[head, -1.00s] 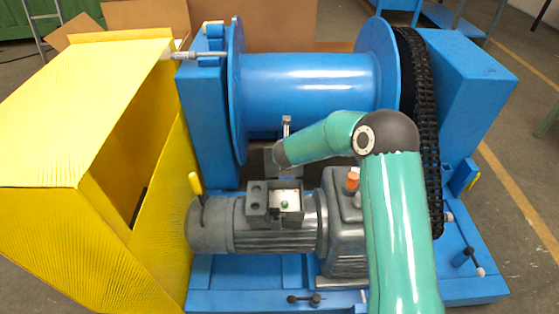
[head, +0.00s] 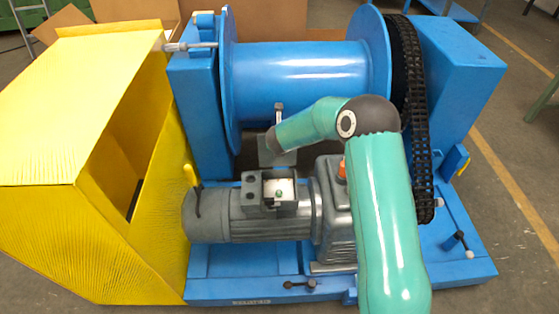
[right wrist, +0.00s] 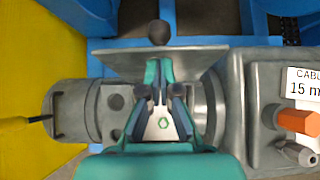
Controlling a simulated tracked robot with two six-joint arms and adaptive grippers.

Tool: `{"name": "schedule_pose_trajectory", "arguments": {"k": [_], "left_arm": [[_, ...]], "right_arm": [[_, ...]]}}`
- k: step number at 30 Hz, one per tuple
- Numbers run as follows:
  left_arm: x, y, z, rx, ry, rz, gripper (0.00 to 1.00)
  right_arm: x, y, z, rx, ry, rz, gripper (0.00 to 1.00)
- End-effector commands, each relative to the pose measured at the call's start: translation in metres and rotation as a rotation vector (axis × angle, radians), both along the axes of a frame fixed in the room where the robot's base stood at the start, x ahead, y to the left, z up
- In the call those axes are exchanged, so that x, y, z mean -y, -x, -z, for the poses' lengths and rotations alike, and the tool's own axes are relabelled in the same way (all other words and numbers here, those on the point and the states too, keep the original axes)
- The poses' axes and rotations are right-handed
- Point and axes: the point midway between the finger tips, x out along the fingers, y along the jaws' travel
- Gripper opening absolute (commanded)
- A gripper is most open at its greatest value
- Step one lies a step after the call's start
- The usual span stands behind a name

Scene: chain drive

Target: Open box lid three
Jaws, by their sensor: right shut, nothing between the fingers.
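The box (head: 256,193) on the grey motor is open at the top, with a pale inside and a green mark visible. Its grey lid (head: 278,158) is raised on the box's far side, with a knob (head: 279,108) standing above it. In the right wrist view the lid (right wrist: 118,62) stands across the picture, its dark knob (right wrist: 158,32) beyond it. My right gripper (right wrist: 159,68) is shut and empty, its fingertips at the near face of the lid; contact is unclear. My left gripper is out of view.
A yellow guard (head: 85,110) stands left of the motor. The blue drum (head: 300,80) is behind, with a black chain (head: 415,120) at its right. An orange plug (head: 341,168) sits on the gearbox right of the box.

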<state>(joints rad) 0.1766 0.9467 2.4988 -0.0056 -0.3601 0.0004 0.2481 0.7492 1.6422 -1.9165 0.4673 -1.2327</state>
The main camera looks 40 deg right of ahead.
Motion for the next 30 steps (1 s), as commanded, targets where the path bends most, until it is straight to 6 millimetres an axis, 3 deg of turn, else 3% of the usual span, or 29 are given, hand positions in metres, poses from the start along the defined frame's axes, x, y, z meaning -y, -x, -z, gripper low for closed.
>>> {"name": "schedule_pose_trajectory", "arguments": {"k": [9,18,24,30], "left_arm": [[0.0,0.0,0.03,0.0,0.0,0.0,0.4],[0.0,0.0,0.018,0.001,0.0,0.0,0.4],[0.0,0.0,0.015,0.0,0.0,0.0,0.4],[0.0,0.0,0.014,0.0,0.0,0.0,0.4]], "right_arm": [[-0.03,0.019,0.002,0.0,-0.001,-0.016,0.0],[-0.051,0.051,-0.057,0.003,0.0,-0.018,0.0],[-0.059,0.066,-0.077,0.001,0.0,-0.019,0.0],[-0.061,0.071,-0.083,-0.001,0.0,-0.016,0.0]]}}
